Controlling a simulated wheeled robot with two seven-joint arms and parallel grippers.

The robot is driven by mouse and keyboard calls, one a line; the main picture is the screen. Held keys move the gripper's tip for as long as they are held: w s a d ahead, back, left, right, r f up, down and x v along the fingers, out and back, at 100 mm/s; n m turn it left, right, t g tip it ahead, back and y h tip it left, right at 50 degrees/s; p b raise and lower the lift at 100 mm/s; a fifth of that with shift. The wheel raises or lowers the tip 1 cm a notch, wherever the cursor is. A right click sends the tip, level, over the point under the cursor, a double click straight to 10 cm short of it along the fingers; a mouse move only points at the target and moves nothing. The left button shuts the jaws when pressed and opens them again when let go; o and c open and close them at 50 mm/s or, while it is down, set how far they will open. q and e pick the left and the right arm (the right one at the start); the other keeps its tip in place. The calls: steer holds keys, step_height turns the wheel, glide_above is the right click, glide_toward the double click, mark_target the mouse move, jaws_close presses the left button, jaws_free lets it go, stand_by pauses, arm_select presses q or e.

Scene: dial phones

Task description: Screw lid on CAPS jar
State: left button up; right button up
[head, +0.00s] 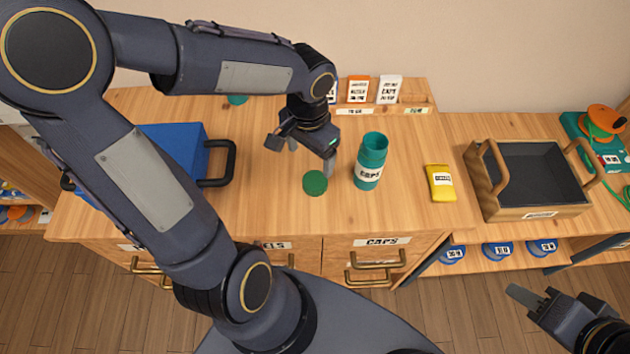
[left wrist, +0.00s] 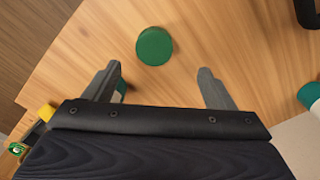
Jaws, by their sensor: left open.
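The teal jar (head: 370,163) with a white CAPS label stands upright and open-topped on the wooden counter. The round green lid (head: 315,182) lies flat on the counter, to the jar's left and apart from it. My left gripper (head: 302,158) is open and empty above the counter, just behind the lid. In the left wrist view the lid (left wrist: 154,46) shows beyond the open left fingers (left wrist: 158,78), roughly centred between them. A teal and white bit, probably the jar, is mostly hidden behind the left finger there. My right gripper (head: 532,300) is at the lower right, away from the counter; its jaw opening is unclear.
A blue box (head: 178,150) with a dark handle stands at left, partly behind my arm. A yellow packet (head: 440,183) lies right of the jar. A dark tray (head: 535,172) with wooden handles is further right. Labelled boxes (head: 388,90) stand at the back.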

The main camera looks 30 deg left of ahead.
mark_target(314, 181)
arm_select(q)
steer(key=shift+w+f, duration=0.2)
steer(key=shift+f, duration=0.1)
steer(key=shift+d+f, duration=0.1)
steer(key=shift+f, duration=1.2)
steer(key=shift+f, duration=0.1)
steer(key=f, duration=0.3)
steer(key=f+b, duration=0.1)
steer(key=f, duration=0.1)
steer(key=shift+s+d, duration=0.2)
steer(key=shift+d, duration=0.15)
